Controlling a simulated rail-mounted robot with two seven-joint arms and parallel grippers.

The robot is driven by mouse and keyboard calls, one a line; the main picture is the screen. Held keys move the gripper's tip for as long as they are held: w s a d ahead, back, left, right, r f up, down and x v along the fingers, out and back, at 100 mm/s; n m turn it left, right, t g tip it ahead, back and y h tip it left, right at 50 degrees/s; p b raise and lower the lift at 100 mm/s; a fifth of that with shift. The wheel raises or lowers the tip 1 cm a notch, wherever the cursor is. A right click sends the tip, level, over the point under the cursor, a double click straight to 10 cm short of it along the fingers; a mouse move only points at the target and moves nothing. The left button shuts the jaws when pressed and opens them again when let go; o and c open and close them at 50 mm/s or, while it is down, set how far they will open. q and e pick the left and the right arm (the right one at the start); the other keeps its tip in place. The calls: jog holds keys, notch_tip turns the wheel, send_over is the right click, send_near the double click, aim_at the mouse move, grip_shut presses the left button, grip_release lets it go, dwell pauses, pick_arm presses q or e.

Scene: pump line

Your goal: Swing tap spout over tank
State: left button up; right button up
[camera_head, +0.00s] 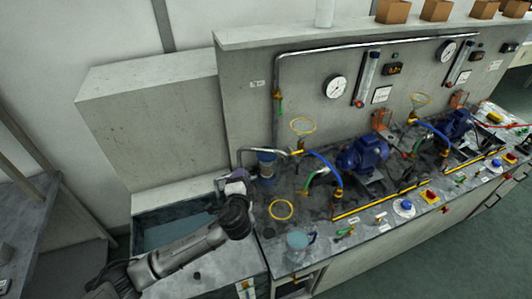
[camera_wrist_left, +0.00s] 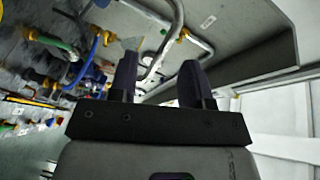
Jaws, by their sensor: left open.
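The tap spout (camera_head: 262,151) is a grey bent pipe at the left end of the bench, with its end turned down. The tank (camera_head: 150,217) is a sunken basin with dark water at the lower left. My left gripper (camera_head: 235,180) is over the tank's right edge, close to the spout's down-turned end. In the left wrist view the gripper's two dark fingers (camera_wrist_left: 160,78) are apart. A curved grey pipe (camera_wrist_left: 179,22), apparently the spout, shows beyond the gap between them. I cannot tell whether they touch it. My right gripper is not in view.
A blue cylinder (camera_head: 266,163) stands just right of my gripper. A clear jug (camera_head: 298,241) and a yellow ring (camera_head: 281,210) are on the bench front. Blue pumps (camera_head: 366,153) and hoses fill the bench to the right. The space above the tank looks clear.

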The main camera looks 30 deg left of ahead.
pick_arm(q)
jog(key=w+a+r+m+t+h, duration=0.1)
jog(key=w+m+t+h, duration=0.2)
jog(key=w, duration=1.3)
jog(key=m+t, duration=0.1)
jog(key=m, duration=0.2)
jog(key=shift+a+r, duration=0.15)
jog(key=shift+a, duration=0.05)
grip_shut()
